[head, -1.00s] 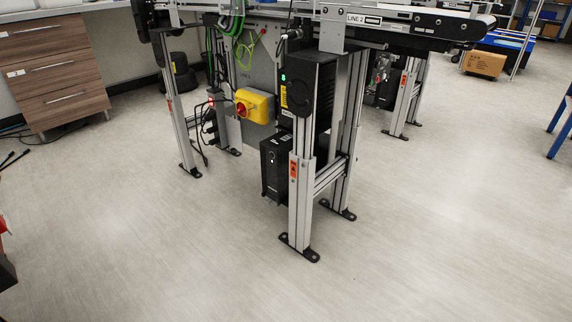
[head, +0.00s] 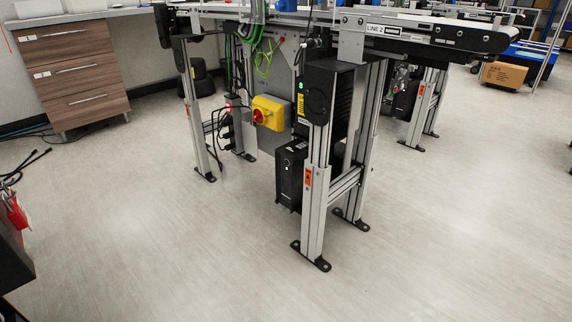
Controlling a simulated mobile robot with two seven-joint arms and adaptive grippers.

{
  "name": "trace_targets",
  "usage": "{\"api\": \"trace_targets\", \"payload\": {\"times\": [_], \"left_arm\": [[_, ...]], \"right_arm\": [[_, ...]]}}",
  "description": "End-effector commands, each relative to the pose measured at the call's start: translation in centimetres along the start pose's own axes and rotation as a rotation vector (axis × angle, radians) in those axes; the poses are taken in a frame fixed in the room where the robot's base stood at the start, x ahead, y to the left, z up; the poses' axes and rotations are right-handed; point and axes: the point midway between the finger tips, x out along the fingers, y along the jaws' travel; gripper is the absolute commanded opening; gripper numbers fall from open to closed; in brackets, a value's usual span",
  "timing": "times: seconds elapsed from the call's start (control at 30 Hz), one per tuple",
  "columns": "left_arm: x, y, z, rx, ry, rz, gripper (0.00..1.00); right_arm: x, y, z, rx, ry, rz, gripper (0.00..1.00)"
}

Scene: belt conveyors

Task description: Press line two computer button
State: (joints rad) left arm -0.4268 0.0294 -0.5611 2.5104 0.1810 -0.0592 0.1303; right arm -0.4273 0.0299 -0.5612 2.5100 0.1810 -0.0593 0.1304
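The conveyor with the "LINE 2" label (head: 374,29) stands ahead of me on grey metal legs. A black computer box (head: 290,176) hangs low on the inner side of its front leg. Small round marks show on the computer's narrow front face; which one is the button is too small to tell. Above it sits a larger black unit (head: 318,96) with a green light. Neither of my grippers shows in the head view.
A yellow switch box with a red knob (head: 270,113) is mounted behind the computer. The conveyor's front foot (head: 311,256) stands on the floor. A wooden drawer unit (head: 72,75) is at left and a cardboard box (head: 503,75) at far right. The floor in front is clear.

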Motion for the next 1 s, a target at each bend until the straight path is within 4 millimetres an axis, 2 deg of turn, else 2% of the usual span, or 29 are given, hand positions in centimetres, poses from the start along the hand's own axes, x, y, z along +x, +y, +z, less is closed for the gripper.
{"api": "trace_targets", "payload": {"times": [0.13,0.2,0.3,1.0], "left_arm": [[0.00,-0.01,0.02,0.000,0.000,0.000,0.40],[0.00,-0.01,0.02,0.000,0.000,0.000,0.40],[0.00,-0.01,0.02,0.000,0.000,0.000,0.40],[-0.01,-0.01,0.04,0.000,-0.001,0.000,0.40]], "right_arm": [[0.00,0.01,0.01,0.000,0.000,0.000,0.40],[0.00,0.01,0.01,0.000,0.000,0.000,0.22],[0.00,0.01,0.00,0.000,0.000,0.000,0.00],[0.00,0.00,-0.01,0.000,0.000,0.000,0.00]]}}
